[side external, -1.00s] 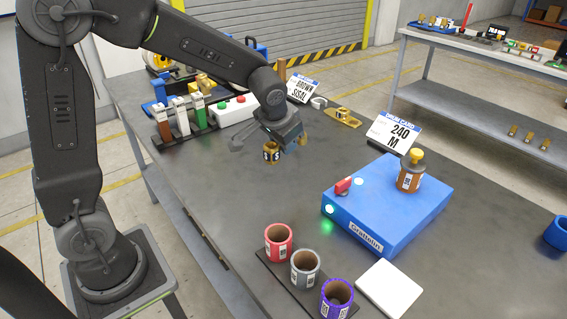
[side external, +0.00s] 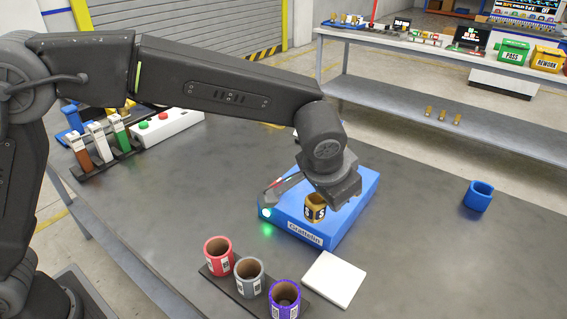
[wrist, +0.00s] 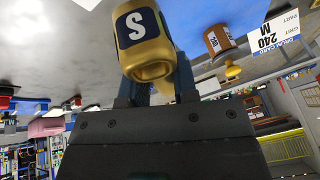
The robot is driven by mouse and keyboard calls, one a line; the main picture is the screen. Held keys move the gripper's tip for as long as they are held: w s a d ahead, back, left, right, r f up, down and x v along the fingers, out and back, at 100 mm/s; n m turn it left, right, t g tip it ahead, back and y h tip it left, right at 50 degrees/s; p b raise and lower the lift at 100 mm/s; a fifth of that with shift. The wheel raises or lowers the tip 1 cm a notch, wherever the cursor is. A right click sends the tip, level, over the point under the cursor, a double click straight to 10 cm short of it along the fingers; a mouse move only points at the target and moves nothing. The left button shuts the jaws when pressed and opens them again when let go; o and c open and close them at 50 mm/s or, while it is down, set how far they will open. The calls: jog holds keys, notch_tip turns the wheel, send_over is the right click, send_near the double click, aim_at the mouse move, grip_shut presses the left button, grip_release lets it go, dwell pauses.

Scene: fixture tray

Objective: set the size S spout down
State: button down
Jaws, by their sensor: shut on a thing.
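The size S spout (side external: 315,207) is gold with a dark label bearing an S; it also shows large in the wrist view (wrist: 152,68). My gripper (side external: 326,194) is shut on it, with blue fingers on both sides in the wrist view. In the side view the spout appears in front of the top of the blue box (side external: 288,222) marked Gratelin; I cannot tell the gap between them. A brown spool (wrist: 216,40) with a yellow spout (wrist: 232,71) shows in the wrist view; my gripper hides it in the side view.
Red (side external: 219,257), grey (side external: 250,279) and purple (side external: 285,301) cups stand in a dark rack at the front. A white pad (side external: 334,279) lies beside them. A blue hollow part (side external: 478,195) stands at right. The tabletop between it and the box is clear.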

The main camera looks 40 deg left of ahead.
jog(key=s+d+m, duration=0.1)
jog(key=s+d, duration=0.1)
jog(key=d, duration=0.4)
jog(key=shift+s+d+f, duration=0.1)
jog(key=shift+f, duration=5.9)
jog(key=shift+f, duration=0.55)
jog(key=c, duration=0.8)
grip_release()
jog(key=shift+f, duration=0.1)
jog(key=v, duration=1.4)
jog(key=shift+a, duration=0.3)
